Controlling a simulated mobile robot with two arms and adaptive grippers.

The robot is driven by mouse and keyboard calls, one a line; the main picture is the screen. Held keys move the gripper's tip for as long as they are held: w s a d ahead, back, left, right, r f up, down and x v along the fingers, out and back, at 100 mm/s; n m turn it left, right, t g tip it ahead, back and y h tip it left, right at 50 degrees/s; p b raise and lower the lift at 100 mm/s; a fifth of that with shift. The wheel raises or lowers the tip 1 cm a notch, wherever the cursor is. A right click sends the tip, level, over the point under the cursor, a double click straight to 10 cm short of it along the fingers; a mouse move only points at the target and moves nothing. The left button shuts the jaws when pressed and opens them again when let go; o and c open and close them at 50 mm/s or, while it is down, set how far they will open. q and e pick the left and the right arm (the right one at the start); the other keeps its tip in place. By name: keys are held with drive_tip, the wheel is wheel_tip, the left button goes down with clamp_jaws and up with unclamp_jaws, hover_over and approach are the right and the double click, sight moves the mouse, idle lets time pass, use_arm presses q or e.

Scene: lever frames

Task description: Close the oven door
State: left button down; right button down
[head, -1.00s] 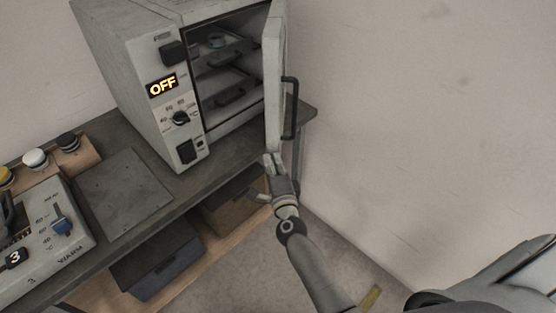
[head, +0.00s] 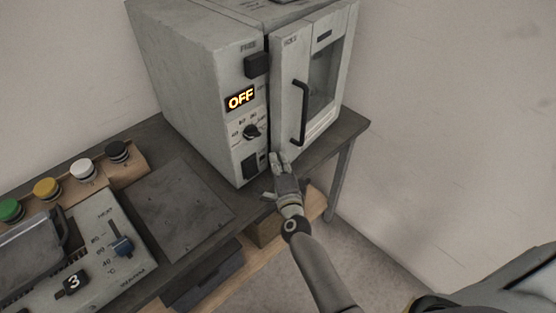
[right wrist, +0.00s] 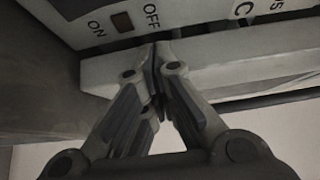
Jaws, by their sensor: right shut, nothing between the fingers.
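The pale grey oven (head: 205,85) stands on the dark bench, its display reading OFF. Its door (head: 325,85), with a window and a dark vertical handle (head: 300,112), lies almost in line with the front. A narrow dark gap shows along its left edge, and I cannot tell whether it is fully closed. My right gripper (head: 279,162) is shut and empty at the door's lower left corner. In the right wrist view its fingertips (right wrist: 158,52) are at the pale door edge (right wrist: 225,65), beside the ON/OFF switch (right wrist: 122,21); contact is unclear. My left gripper is not in view.
A control box (head: 105,250) with a blue slider stands on the bench at left, below a row of coloured round knobs (head: 83,168). A flat dark plate (head: 180,205) lies before the oven. Boxes sit on the shelf below. The floor right of the bench is clear.

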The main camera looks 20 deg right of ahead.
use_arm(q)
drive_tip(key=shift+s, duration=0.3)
